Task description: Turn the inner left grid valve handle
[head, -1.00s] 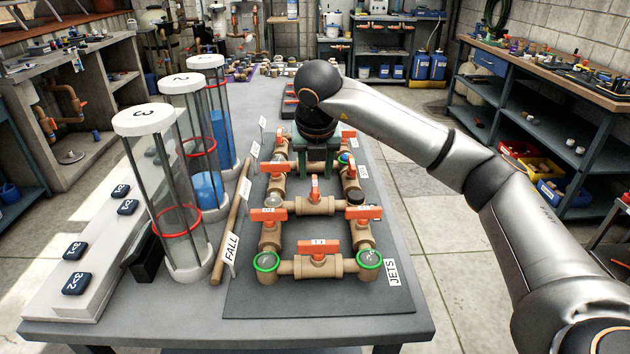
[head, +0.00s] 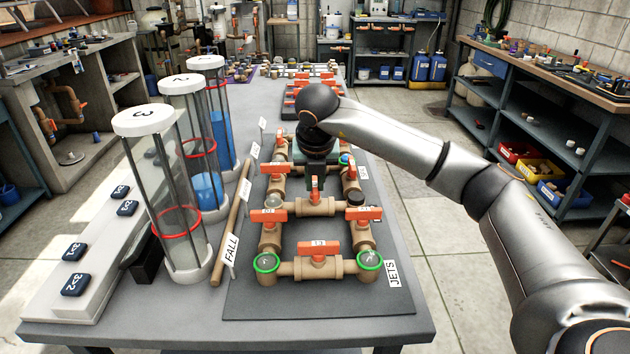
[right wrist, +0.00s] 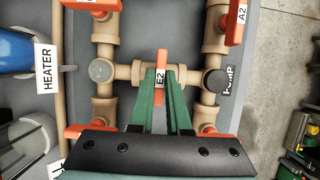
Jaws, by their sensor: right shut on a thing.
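My right gripper (head: 316,176) points down over the middle of the pipe grid. In the right wrist view its green fingers (right wrist: 160,102) are shut on the orange handle tagged E2 (right wrist: 160,70), which lies crosswise to its short tan pipe. This handle also shows in the head view (head: 314,190). A left-side orange handle (head: 268,215) sits nearer the front, apart from the fingers. It shows partly in the right wrist view (right wrist: 88,130), along with an upper left handle (right wrist: 92,4). I cannot tell which one is called inner left. My left gripper is out of view.
A front handle (head: 318,247) and a right handle (head: 368,213) are close by. The dark mat (head: 330,303) is bare at the front.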

